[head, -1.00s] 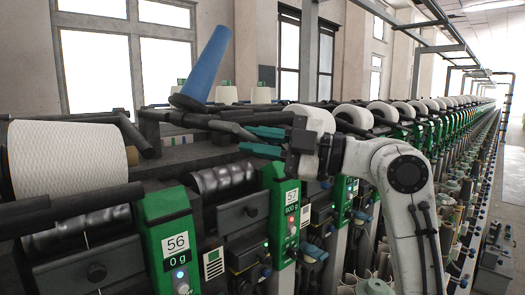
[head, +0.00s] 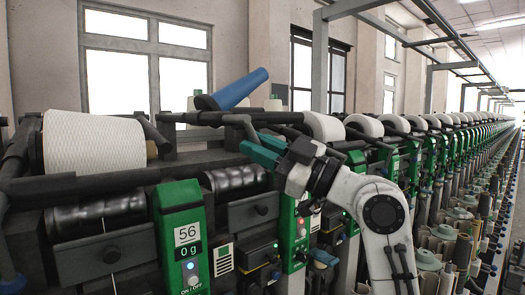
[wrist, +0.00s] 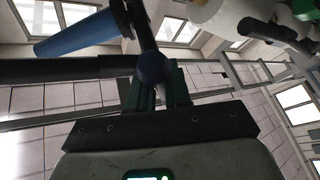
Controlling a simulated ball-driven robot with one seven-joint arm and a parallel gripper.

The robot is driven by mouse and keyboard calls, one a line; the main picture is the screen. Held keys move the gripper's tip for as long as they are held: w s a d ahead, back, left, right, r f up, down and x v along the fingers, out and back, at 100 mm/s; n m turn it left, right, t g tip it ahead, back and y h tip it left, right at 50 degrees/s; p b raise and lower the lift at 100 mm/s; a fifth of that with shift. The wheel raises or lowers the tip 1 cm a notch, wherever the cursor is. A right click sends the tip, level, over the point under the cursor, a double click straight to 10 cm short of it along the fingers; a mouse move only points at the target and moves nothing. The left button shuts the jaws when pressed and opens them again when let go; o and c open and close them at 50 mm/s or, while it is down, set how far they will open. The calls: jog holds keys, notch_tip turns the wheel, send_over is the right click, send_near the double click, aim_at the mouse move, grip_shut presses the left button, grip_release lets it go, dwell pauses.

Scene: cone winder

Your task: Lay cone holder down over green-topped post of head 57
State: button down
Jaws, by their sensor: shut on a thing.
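The cone holder is a black bar frame (head: 215,118) with an empty blue cone (head: 243,87) on it, tilted up to the right. In the wrist view the blue cone (wrist: 80,34) is at upper left. My gripper (head: 262,148) has teal fingers, shut on the holder's dark handle end. In the wrist view its fingers (wrist: 155,88) are around the stem below a black ball (wrist: 150,66). The green-topped post of head 57 (head: 290,225) stands just below my gripper. My wrist hides its upper part and number plate.
Head 56 (head: 184,240), with a full white cone (head: 92,143) behind it, is at left. Right of my gripper, a row of white cones (head: 324,126) and green posts runs into the distance. Black bars crowd the space around the holder. An open aisle shows at far right.

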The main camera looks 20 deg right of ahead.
jog(key=shift+s+a+f+m+t+h+p, duration=0.15)
jog(key=shift+a+m+t+h, duration=0.5)
jog(key=shift+m, duration=0.8)
jog(key=shift+s+a+f+m+t+h+p, duration=0.1)
jog(key=shift+a+f+m+t+h+p, duration=0.15)
jog(key=shift+m+t, duration=0.95)
jog(key=shift+s+a+f+m+t+h+p, duration=0.15)
jog(key=shift+a+m+t+h, duration=0.3)
jog(key=shift+m, duration=1.2)
jog(key=shift+m+t+h, duration=0.4)
jog(key=shift+m+h, duration=0.05)
jog(key=shift+m, duration=0.05)
jog(key=c, duration=1.1)
grip_release()
jog(key=shift+r, duration=0.1)
jog(key=shift+c, duration=0.2)
jog(key=b+v, duration=0.2)
jog(key=v, duration=0.9)
jog(key=shift+b, duration=0.4)
